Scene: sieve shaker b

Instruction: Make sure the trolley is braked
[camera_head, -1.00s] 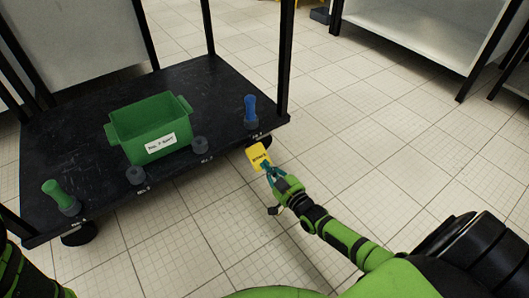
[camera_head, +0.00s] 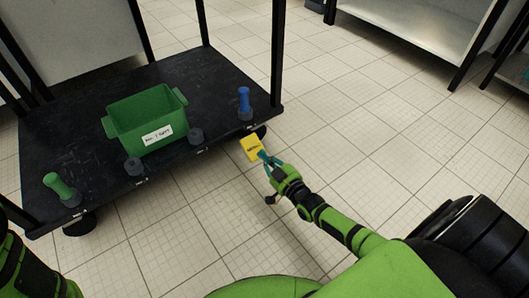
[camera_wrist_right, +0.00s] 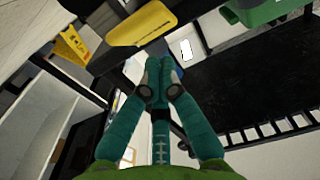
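The trolley (camera_head: 85,135) is a black shelf with dark posts and wheels. A yellow brake pedal (camera_head: 251,148) with dark lettering sticks out by the wheel at its front right corner. My right gripper (camera_head: 265,158) is at the pedal's near edge. In the right wrist view, its teal fingers (camera_wrist_right: 161,70) are together with nothing visible between them, close below a yellow plate (camera_wrist_right: 145,24). Contact with the pedal is unclear, as is whether it is pressed down. Another yellow part (camera_wrist_right: 70,42) shows at upper left there. My left gripper is out of view.
On the shelf are a green labelled bin (camera_head: 147,122), a green handle (camera_head: 59,185), a blue handle (camera_head: 244,100) and dark round knobs (camera_head: 133,166). Another front wheel (camera_head: 80,223) shows at left. Tiled floor (camera_head: 370,130) is open to the right; a shelving unit (camera_head: 420,30) stands behind.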

